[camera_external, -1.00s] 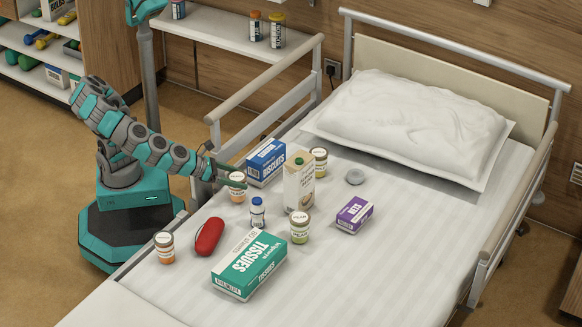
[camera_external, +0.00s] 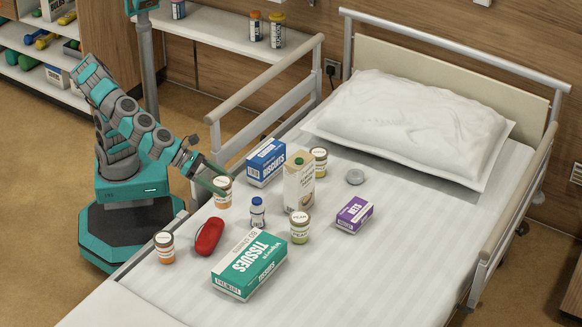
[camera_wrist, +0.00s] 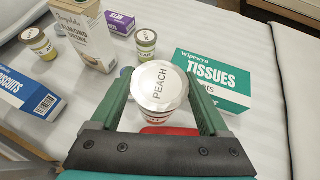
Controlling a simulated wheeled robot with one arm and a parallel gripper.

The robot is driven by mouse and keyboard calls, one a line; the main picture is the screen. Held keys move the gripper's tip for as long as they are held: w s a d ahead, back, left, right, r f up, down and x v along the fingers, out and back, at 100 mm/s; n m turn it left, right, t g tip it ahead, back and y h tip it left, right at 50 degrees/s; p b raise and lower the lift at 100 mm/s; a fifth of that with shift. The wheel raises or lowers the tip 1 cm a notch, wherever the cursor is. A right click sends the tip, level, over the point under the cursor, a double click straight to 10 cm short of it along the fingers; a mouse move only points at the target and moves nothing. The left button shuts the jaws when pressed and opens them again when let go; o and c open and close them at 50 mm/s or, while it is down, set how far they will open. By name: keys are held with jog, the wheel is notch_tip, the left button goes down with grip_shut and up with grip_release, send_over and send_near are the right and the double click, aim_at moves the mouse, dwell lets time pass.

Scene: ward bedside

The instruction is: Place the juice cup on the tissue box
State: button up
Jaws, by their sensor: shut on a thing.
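A juice cup with a white lid marked PEACH (camera_wrist: 158,86) stands upright between the two green fingers of my gripper (camera_wrist: 162,98), which is shut on it. In the external view the same cup (camera_external: 222,194) has an orange label and is at the bed's left side, in my gripper (camera_external: 218,180). Whether it is clear of the sheet is hard to tell. The green and white tissue box (camera_external: 249,265) lies flat on the bed, nearer the camera and right of the cup. Its top is bare. It also shows in the wrist view (camera_wrist: 213,80), right of the held cup.
A similar orange-labelled cup (camera_external: 165,248) stands left. A pear cup (camera_external: 300,229), drink carton (camera_external: 298,185), biscuits box (camera_external: 266,162) and purple box (camera_external: 354,215) stand nearby.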

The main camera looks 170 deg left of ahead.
jog(key=shift+m+t+h, duration=0.4)
jog(key=shift+m+t, duration=0.3)
jog(key=shift+m, duration=0.1)
jog(key=shift+w+a+f+p, duration=0.1)
jog(key=shift+w+a+f, duration=0.7)
jog(key=shift+w, duration=2.2)
jog(key=shift+w+a+f+p, duration=0.15)
jog(key=shift+w+a+f, duration=0.65)
jog(key=shift+w, duration=2.2)
jog(key=shift+w+a+f+p, duration=0.1)
jog(key=shift+w+a+f, duration=0.65)
jog(key=shift+w, duration=2.25)
jog(key=o, duration=1.4)
jog(key=shift+f, duration=0.1)
jog(key=shift+r, duration=0.2)
jog(key=v, duration=1.2)
jog(key=shift+s+f, duration=0.1)
jog(key=shift+s, duration=0.1)
